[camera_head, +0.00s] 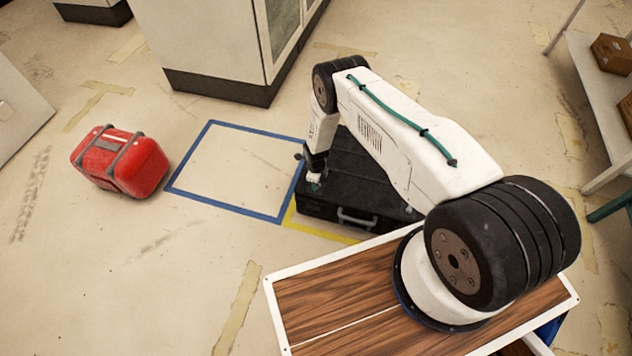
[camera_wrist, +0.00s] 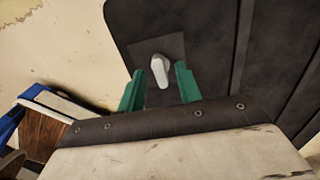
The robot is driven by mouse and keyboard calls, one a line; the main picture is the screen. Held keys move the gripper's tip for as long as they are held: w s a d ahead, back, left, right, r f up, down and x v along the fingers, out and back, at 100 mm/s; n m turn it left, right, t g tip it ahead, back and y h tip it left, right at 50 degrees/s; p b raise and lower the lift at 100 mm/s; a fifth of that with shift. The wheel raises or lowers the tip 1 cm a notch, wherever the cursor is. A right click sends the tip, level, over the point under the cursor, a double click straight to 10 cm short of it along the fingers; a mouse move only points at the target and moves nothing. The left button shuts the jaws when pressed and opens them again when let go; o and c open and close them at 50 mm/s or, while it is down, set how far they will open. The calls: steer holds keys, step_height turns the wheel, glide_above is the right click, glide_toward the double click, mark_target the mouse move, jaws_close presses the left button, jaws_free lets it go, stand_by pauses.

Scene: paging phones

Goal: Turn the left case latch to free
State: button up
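The black case (camera_head: 335,207) lies flat on the floor, with its grey handle (camera_head: 356,219) on the near side. In the wrist view, a pale grey latch knob (camera_wrist: 160,70) stands on a dark square plate on the case lid (camera_wrist: 204,35). The knob's long side runs nearly up and down the picture, tilted slightly. My gripper (camera_wrist: 160,84) is open, its two green fingers on either side of the knob with gaps showing. I cannot tell how deep the fingertips reach. In the head view, my gripper (camera_head: 314,184) is over the case's left end, and the latch is hidden.
A blue-taped square (camera_head: 192,193) on the floor left of the case is empty. A red case (camera_head: 121,162) lies further left. A cabinet (camera_head: 215,45) stands behind. A shelf with cardboard boxes (camera_head: 612,53) is at the right. Yellow tape (camera_head: 300,226) edges the black case.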

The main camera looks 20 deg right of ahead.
step_height(320, 180, up, 8)
steer(key=shift+f, duration=0.2)
stand_by(0.4)
